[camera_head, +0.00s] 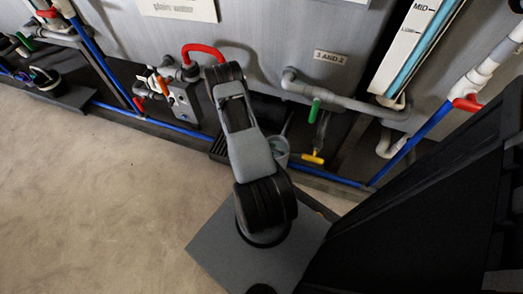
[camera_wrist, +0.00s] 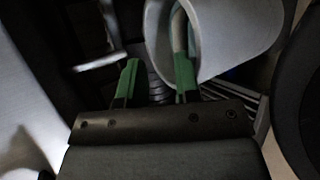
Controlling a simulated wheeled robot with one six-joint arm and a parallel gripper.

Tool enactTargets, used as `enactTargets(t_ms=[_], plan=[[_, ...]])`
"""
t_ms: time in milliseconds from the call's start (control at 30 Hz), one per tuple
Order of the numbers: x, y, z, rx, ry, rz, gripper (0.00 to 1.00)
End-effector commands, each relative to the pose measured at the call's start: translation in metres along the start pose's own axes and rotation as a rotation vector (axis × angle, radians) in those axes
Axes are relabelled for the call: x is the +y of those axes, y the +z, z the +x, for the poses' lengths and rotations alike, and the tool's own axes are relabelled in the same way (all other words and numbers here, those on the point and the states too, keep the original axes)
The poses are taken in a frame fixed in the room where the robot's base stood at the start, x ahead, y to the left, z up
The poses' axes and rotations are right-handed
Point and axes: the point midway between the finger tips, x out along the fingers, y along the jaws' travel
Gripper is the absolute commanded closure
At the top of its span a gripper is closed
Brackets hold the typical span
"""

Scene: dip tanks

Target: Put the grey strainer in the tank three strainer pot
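In the wrist view, my gripper (camera_wrist: 157,78) has two green-tipped fingers standing apart, with a dark gap between them. A pale grey, round-mouthed vessel (camera_wrist: 235,40) lies just beyond the right finger, which overlaps its opening. I cannot tell whether this is the strainer or a pot. A pale curved strip shows inside its mouth behind that finger. In the head view, a small grey-green pot (camera_head: 279,152) stands low beside my arm, with a thin grey handle-like piece rising from it. My gripper is hidden behind my arm there. A label reading "3 AND 2" (camera_head: 331,57) is on the tank wall.
Grey tanks (camera_head: 270,30) fill the back. Pipes with a red handle (camera_head: 203,52), a green valve (camera_head: 314,110) and a yellow valve (camera_head: 312,158) stick out near my arm. A blue pipe (camera_head: 180,128) runs low along the tanks. Bare floor (camera_head: 100,200) lies left.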

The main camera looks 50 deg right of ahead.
Motion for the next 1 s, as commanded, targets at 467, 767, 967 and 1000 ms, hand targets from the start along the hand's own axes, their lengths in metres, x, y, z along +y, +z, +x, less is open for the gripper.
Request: enactTargets(t_ms=[467, 767, 967, 1000], plan=[[0.003, 0.001, -0.066, -0.002, 0.002, 0.001, 0.70], [0.012, -0.024, -0.080, 0.073, -0.059, 0.081, 0.70], [0.049, -0.107, -0.152, 0.356, -0.349, 0.319, 0.70], [0.059, -0.123, -0.177, 0.419, -0.429, 0.357, 0.70]])
